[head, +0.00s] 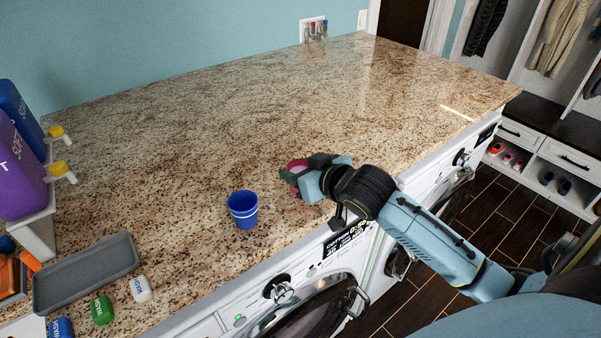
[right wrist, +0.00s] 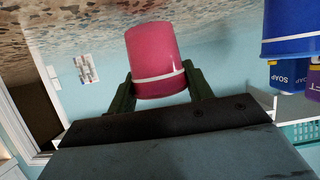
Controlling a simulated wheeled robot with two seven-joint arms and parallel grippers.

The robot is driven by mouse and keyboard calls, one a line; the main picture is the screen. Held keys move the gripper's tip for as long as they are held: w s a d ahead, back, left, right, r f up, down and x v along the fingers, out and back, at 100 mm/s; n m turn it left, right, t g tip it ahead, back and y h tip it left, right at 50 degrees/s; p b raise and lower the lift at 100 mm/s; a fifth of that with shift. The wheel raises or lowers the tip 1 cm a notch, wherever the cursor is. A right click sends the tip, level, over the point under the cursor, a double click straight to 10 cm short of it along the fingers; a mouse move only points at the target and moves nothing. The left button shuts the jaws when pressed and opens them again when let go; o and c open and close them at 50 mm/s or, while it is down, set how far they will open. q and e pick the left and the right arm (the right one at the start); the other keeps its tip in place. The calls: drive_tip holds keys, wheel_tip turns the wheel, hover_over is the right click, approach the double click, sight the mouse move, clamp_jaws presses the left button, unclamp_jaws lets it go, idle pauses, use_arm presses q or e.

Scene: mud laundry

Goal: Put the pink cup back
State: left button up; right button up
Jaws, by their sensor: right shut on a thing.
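The pink cup (head: 297,165) shows only in part in the head view, behind my right gripper (head: 292,176). In the right wrist view the pink cup (right wrist: 154,55) sits between the two dark fingers of the right gripper (right wrist: 158,88), which are shut on it. That view is upside down, with the counter at the top. A blue cup (head: 243,210) stands on the counter to the left of my right gripper, apart from it. It also shows at the right edge of the wrist view (right wrist: 292,30). My left gripper is not in view.
The granite counter (head: 230,110) is clear behind and right of the gripper. Blue (head: 18,115) and purple (head: 18,170) bottles lie on a white stand at left. A grey tray (head: 85,273) and small white (head: 140,289) and green (head: 102,310) items lie at front left. Washers stand below.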

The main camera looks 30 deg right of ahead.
drive_tip(key=shift+f, duration=0.5)
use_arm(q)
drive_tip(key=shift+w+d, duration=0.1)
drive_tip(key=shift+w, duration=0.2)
use_arm(e)
drive_tip(key=o, duration=1)
drive_tip(key=shift+f, duration=0.1)
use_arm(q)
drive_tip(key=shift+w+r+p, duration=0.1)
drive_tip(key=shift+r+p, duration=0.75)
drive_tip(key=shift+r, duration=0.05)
use_arm(e)
drive_tip(key=v, duration=1.2)
